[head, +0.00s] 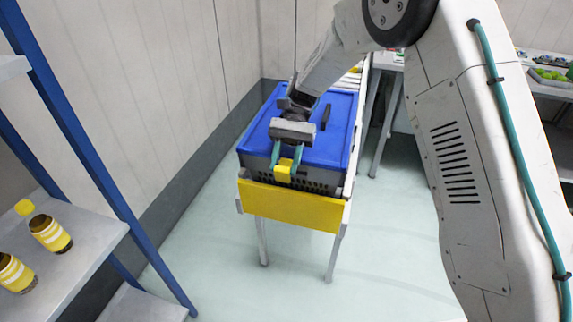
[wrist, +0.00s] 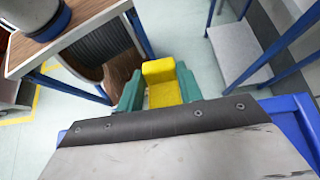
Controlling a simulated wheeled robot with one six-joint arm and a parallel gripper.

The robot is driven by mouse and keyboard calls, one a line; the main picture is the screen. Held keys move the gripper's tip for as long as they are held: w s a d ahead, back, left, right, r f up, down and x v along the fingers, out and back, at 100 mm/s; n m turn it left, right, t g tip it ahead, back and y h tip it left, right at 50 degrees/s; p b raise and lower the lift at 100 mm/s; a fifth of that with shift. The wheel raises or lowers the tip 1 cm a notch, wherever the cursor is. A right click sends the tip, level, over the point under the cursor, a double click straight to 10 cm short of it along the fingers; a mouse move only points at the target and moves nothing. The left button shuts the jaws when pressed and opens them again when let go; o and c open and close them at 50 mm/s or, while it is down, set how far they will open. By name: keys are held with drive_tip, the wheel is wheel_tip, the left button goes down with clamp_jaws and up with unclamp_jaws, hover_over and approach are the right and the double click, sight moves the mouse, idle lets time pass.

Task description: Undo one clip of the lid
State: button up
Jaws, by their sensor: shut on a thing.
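A dark grey slatted tote (head: 316,182) with a blue lid (head: 335,133) stands on a narrow stand. A yellow clip (head: 283,170) is at the lid's near edge. My gripper (head: 286,163) reaches down over the lid, with its teal fingers on either side of the clip and shut on it. In the wrist view the clip (wrist: 160,82) sits between the two teal fingers, and a blue lid corner (wrist: 292,118) shows at the right. I cannot tell whether the clip is latched. My wrist hides part of the lid.
A yellow board (head: 290,205) fronts the stand just below the tote. A blue-post shelf (head: 75,245) with yellow-labelled bottles (head: 48,232) is at the left. A pale wall runs close on the left of the tote. The floor in front is clear.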

drive_tip(key=shift+w+r+g+y, duration=0.15)
drive_tip(key=shift+g+y, duration=0.25)
drive_tip(key=shift+g, duration=0.5)
drive_tip(key=o, duration=1)
drive_tip(key=shift+w, duration=0.1)
drive_tip(key=v, duration=0.7)
drive_tip(key=shift+w+d+r, duration=0.1)
drive_tip(key=shift+w+d, duration=0.1)
drive_tip(key=shift+w, duration=0.1)
